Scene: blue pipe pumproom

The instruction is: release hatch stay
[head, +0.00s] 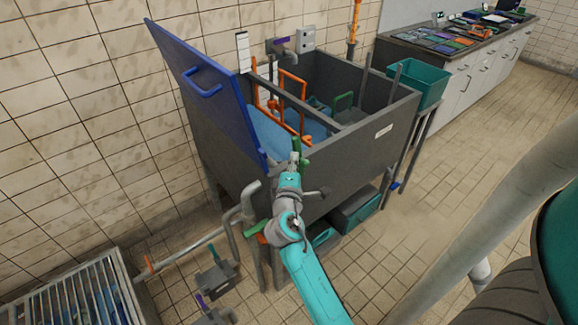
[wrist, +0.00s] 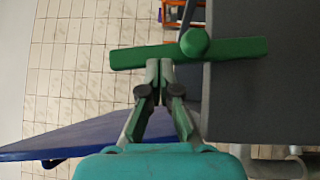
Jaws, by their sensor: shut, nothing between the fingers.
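A blue hatch lid (head: 205,85) with a blue handle (head: 205,92) stands raised at the left of a grey tank (head: 345,150). Its blue panel also shows in the wrist view (wrist: 75,138). A green bar with a round green knob (wrist: 195,43), seemingly the hatch stay, lies across the tank's grey edge in the wrist view. My gripper (wrist: 160,66) is shut and empty, its tips right at the bar's near side, left of the knob. I cannot tell if they touch. In the head view my gripper (head: 296,150) is at the tank's front left corner.
Orange pipework (head: 292,100) and a crossbar stand within the tank. A teal bin (head: 418,82) is to its right, and a cluttered counter (head: 455,45) behind. A grey pipe (head: 190,243) and metal rack (head: 85,295) are at lower left.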

